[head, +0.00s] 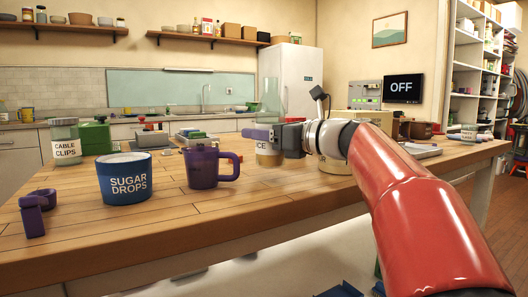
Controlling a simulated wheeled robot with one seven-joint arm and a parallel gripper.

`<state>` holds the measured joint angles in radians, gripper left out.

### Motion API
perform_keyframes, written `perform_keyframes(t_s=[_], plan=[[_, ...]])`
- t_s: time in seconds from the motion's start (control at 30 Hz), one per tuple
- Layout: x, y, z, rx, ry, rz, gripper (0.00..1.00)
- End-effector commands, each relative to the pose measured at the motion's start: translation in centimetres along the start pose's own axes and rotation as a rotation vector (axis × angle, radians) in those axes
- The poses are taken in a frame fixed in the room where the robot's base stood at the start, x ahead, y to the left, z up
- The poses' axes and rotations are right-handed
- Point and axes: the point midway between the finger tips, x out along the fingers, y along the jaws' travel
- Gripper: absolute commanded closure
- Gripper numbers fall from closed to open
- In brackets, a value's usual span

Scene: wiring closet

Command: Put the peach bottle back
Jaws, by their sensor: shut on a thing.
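My gripper (270,135) is at the middle of the wooden table, shut on the peach bottle (268,157). The bottle is upright. I cannot tell whether the bottle's base touches the table.
A purple mug (203,168), blue "SUGAR DROPS" tub (125,185), "CABLE CLIPS" jar (64,145) and purple object (35,213) stand left on the wooden table (180,228). A pale round container (335,160) is partly behind my wrist. The table's front middle is clear.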

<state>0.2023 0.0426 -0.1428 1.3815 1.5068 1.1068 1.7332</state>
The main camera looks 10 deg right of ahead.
Motion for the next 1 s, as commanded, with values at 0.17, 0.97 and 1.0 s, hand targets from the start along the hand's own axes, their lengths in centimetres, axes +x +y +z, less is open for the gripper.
perform_keyframes(t_s=[0.17, 0.97, 1.0], plan=[[0.0, 0.0, -2.8, 0.002, -0.001, 0.000, 0.83], [0.0, 0.0, -3.1, 0.000, 0.000, 0.000, 0.22], [0.0, 0.0, -3.0, 0.000, 0.000, 0.000, 0.22]])
